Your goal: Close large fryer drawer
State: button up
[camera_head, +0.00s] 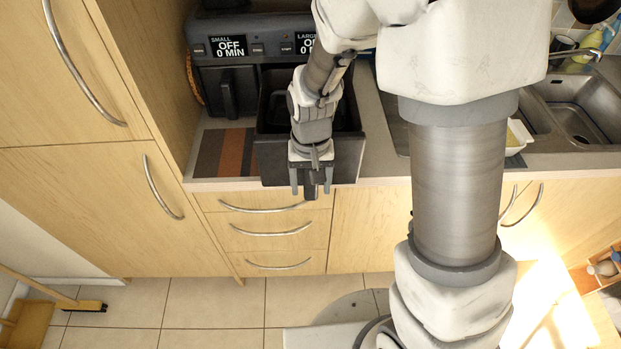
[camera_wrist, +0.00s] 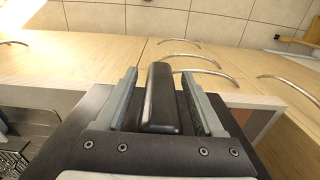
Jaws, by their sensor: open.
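The air fryer (camera_head: 255,25) stands on the counter at the back, with two displays reading OFF, 0 MIN. Its large drawer (camera_head: 347,150), dark and box-shaped, is pulled out to the counter's front edge. The small drawer (camera_head: 230,92) on the left is shut. My gripper (camera_head: 311,188) is at the front of the large drawer, pointing down. In the wrist view its two fingers (camera_wrist: 168,105) are apart, one on each side of the dark drawer handle (camera_wrist: 160,90). I cannot tell whether either finger touches the handle.
A striped mat (camera_head: 225,153) lies on the counter left of the large drawer. A tall cabinet (camera_head: 95,180) stands close on the left. Below are drawers with curved handles (camera_head: 270,230). A sink (camera_head: 570,105) is at the right. The tiled floor (camera_head: 215,310) is mostly clear.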

jog(key=shift+c, duration=0.2)
grip_shut()
dwell(1.3)
